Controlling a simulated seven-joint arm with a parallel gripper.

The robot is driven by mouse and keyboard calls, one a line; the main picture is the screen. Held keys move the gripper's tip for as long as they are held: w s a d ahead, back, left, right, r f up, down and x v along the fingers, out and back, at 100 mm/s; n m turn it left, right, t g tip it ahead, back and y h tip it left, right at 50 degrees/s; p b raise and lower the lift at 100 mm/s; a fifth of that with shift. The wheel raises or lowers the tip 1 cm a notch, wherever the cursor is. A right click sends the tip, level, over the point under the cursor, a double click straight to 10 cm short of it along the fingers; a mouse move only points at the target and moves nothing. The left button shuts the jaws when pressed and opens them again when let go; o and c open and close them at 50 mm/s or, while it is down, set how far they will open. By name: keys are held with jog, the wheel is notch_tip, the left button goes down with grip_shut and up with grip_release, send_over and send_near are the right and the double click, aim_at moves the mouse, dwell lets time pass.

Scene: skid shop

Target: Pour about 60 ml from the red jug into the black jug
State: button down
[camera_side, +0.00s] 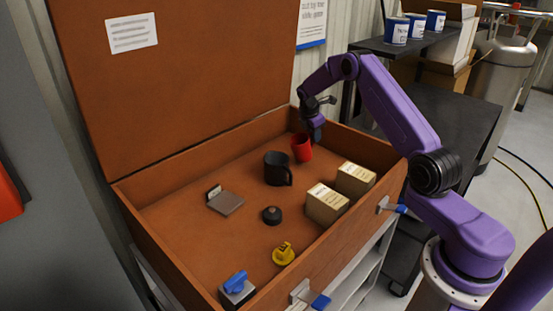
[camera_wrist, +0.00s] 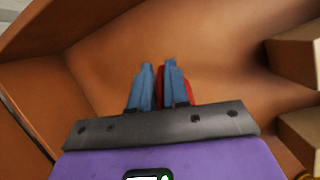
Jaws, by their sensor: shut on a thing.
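The red jug (camera_side: 301,148) is small and stands in the far part of the brown open chest, seemingly on its floor and close to upright. My gripper (camera_side: 315,130) is at the jug's upper right side and shut on it. In the wrist view my gripper's blue fingers (camera_wrist: 159,85) cover most of the jug, and only a strip of red (camera_wrist: 187,92) shows between and beside them. The black jug (camera_side: 277,169) stands upright on the chest floor, just left of and nearer than the red jug, with its handle toward the right. The contents of both jugs cannot be made out.
Two cardboard boxes (camera_side: 326,204) (camera_side: 355,179) stand along the right wall. A grey plate (camera_side: 225,202), a dark round knob (camera_side: 272,215), a yellow piece (camera_side: 283,254) and a blue-topped block (camera_side: 236,290) lie nearer. The chest walls (camera_side: 350,148) rise around. The left floor is clear.

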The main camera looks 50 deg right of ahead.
jog(key=shift+s+d+f+m+t+y, duration=0.15)
jog(key=shift+d+f+y, duration=0.6)
jog(key=shift+f+y, duration=0.15)
jog(key=shift+s+d+f+m+t+y, duration=0.1)
jog(key=shift+d+f+m+t+y, duration=0.05)
jog(key=shift+d+f+y, duration=0.7)
jog(key=shift+a+r, duration=0.1)
jog(key=shift+a, duration=0.05)
